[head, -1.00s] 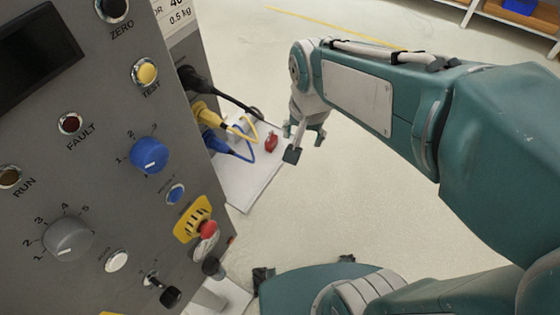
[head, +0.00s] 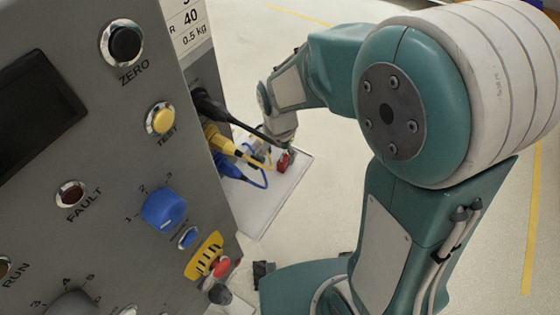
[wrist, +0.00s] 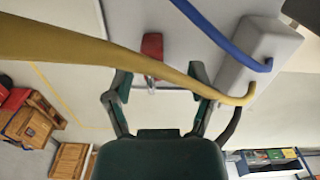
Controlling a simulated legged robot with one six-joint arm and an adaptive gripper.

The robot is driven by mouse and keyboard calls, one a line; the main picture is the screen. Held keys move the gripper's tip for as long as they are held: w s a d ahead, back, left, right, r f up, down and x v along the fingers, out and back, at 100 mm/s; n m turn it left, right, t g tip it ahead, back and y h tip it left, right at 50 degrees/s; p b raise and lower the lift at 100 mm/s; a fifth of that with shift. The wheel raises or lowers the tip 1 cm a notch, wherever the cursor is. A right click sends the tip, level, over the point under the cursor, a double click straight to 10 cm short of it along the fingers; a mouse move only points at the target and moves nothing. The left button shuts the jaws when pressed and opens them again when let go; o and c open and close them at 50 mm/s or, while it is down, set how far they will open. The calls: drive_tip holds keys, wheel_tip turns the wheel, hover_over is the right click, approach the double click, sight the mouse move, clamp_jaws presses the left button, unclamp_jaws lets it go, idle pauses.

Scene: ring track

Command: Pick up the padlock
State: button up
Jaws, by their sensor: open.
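The red padlock (head: 283,164) lies on a white shelf (head: 262,212) beside the panel. In the wrist view the padlock (wrist: 152,46) shows its red body and metal shackle, ahead of my gripper (wrist: 160,82) and roughly between the two fingers. My gripper is open, with nothing held between the fingers. A yellow cable (wrist: 90,50) passes across the wrist view and covers part of the area around the fingertips. In the head view my gripper is at the shelf close to the padlock, and its fingers are mostly hidden.
Yellow (head: 218,140) and blue (head: 230,168) plugs with looping cables, and a black plug (head: 207,105), sit close beside the padlock. The grey control panel (head: 110,195) stands at the left. A blue cable (wrist: 215,32) and a light grey block (wrist: 262,50) show in the wrist view.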

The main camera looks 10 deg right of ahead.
sight(283, 159)
drive_tip(key=f, duration=0.1)
drive_tip(key=d+f, duration=0.1)
drive_tip(key=f, duration=0.1)
drive_tip(key=shift+f, duration=0.1)
drive_tip(key=shift+w+d, duration=0.1)
drive_tip(key=shift+d, duration=0.25)
drive_tip(key=shift+a, duration=0.2)
drive_tip(key=c, duration=0.7)
drive_tip(key=shift+a, duration=0.2)
clamp_jaws()
drive_tip(key=shift+a, duration=0.2)
drive_tip(key=shift+d, duration=0.1)
